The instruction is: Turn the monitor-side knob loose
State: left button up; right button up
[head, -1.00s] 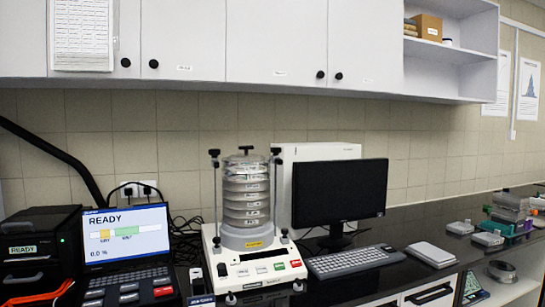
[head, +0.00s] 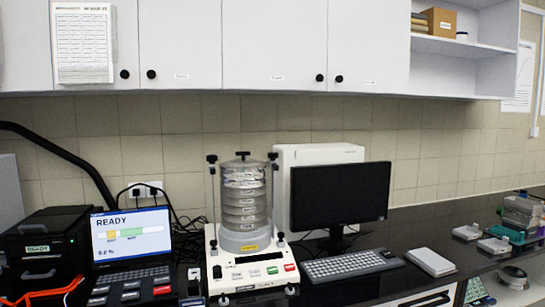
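The sieve shaker (head: 241,215) stands on the dark counter, with a stack of clear and grey sieves clamped between two upright rods. The monitor-side knob (head: 273,156) is a small black knob at the top of the right rod, on the side of the monitor (head: 340,196). A matching black knob (head: 212,158) tops the left rod, and another black knob (head: 243,155) sits at the middle of the lid. Whether the knobs are tight or loose cannot be told. Neither of my grippers is in view.
A keyboard (head: 353,264) lies in front of the monitor. A laptop-like unit showing READY (head: 132,237) and a black box (head: 41,248) stand at left. A white flat device (head: 431,262) lies at right. Wall cabinets (head: 270,45) hang above the counter.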

aim_at(272, 156)
jog(key=i+l, duration=0.1)
jog(key=i, duration=0.85)
jog(key=l+u, duration=0.05)
